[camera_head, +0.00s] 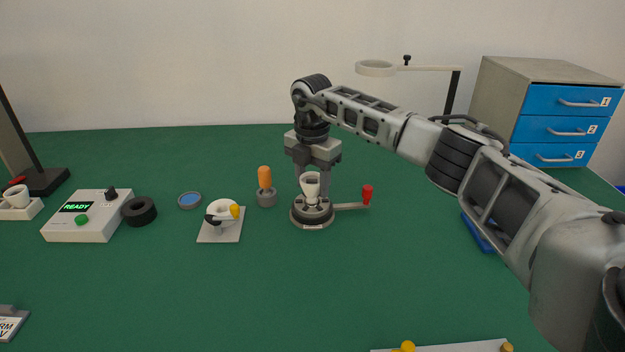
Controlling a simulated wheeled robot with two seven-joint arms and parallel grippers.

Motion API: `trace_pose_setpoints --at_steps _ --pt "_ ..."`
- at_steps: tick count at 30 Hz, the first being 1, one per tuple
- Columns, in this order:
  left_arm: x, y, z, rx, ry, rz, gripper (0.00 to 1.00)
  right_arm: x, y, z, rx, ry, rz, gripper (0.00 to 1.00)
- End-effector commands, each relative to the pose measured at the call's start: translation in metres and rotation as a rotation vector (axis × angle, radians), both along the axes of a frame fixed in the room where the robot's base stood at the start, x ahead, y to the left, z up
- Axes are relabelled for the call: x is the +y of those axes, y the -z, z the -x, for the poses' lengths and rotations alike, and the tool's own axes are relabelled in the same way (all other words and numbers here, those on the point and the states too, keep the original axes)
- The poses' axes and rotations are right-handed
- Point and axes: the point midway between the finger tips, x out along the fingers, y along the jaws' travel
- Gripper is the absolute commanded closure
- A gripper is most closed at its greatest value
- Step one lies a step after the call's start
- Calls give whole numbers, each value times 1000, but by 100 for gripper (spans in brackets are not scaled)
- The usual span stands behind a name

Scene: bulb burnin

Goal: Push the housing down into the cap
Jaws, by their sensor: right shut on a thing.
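My right gripper (311,175) points straight down and is shut on the white cup-shaped housing (310,188). The housing is upright, wider at the top. Its lower end meets the middle of the round dark grey fixture (312,220), which has a side lever with a red knob (367,194). The cap cannot be made out; if it sits in the fixture, the housing and the fixture's rim hide it. I cannot tell how deep the housing sits. My left gripper is not in view.
Left of the fixture stand an orange-handled tool (265,182) in a grey holder, a white plate with a yellow-knobbed clamp (222,234), a blue-topped dish (190,200), a black ring (139,211) and a box reading READY (88,228). Blue drawers (567,100) stand back right.

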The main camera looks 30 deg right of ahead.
Motion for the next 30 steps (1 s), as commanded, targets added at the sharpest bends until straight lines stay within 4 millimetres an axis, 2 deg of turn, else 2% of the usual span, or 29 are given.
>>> trace_pose_setpoints --at_steps 30 --pt "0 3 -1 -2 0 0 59 0 12 0 1 0 0 75"
